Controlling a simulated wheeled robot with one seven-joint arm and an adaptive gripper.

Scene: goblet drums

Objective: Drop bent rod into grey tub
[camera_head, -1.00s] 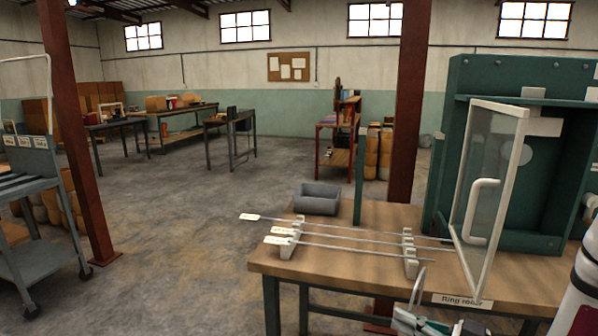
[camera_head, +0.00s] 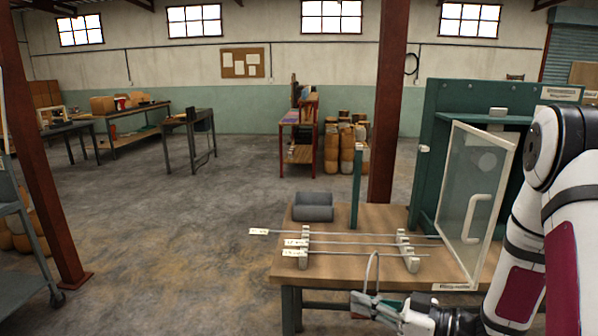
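The grey tub (camera_head: 312,207) sits at the back left of the wooden bench top. The bent rod (camera_head: 371,262) is a thin grey hooked piece that stands up from my gripper (camera_head: 370,299). My gripper is at the bottom of the picture, in front of the bench's front edge, and appears shut on the rod's lower part. The tub is farther back and to the left of the rod. The tub's inside is hard to make out.
Several straight rods (camera_head: 345,243) lie across two grey stands (camera_head: 407,251) between my gripper and the tub. A green post (camera_head: 356,188) rises right of the tub. A green cabinet with an open glazed door (camera_head: 474,202) stands at the right.

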